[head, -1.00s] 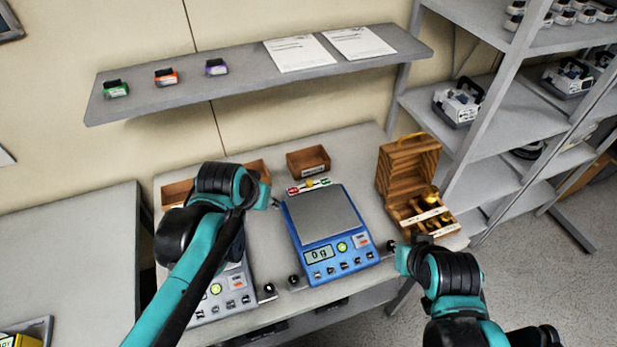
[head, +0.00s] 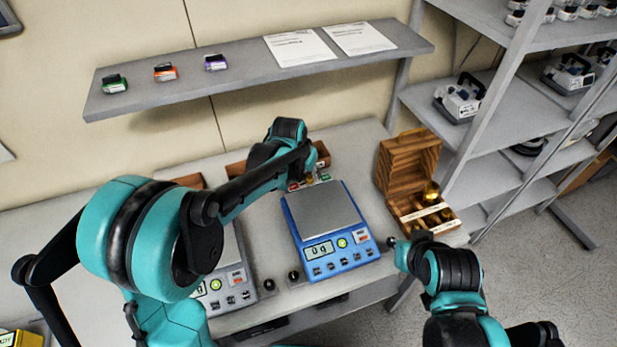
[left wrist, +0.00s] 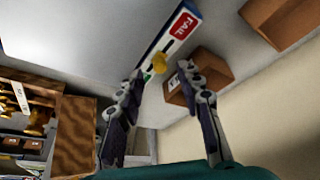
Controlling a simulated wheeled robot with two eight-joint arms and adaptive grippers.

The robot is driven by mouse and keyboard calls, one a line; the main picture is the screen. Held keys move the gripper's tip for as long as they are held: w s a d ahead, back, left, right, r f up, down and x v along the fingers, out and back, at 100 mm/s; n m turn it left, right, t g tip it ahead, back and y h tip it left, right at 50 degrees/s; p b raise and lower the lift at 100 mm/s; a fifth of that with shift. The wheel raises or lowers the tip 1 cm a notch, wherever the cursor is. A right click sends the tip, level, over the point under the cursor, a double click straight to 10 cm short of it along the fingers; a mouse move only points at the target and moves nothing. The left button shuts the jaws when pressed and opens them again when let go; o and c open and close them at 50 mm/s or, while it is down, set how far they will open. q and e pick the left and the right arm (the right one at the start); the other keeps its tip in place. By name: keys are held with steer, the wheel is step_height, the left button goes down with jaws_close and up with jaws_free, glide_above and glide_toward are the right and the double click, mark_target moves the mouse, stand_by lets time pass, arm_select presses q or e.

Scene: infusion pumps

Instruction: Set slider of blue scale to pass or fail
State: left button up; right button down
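The blue scale (head: 332,259) stands on the table and its display reads 0 g. Its slider strip (head: 323,178) lies behind it, with a red end and a green end. In the left wrist view, the red FAIL end (left wrist: 184,25) is at the top and the yellow slider knob (left wrist: 158,64) shows between my fingertips. The knob's exact setting is hard to tell. My left gripper (left wrist: 160,82) is open above the strip, with the knob not gripped. My right gripper (head: 398,244) is by the table's right front edge; its fingers are too small to read.
A grey scale (head: 232,278) stands left of the blue one, partly behind my left arm. A wooden box (head: 408,170) with brass weights stands open at the right. Small brown bins (left wrist: 205,75) lie beside the strip. A wall shelf (head: 240,82) hangs above.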

arm_select(q)
steer(key=shift+x, duration=1.1)
jaws_close()
steer(key=shift+s+a, duration=0.25)
steer(key=shift+a, duration=0.35)
steer(key=shift+s+a, duration=0.3)
steer(key=shift+a, duration=0.3)
steer(key=shift+s+a, duration=0.25)
steer(key=shift+a, duration=0.35)
jaws_free()
steer(key=v, duration=1.2)
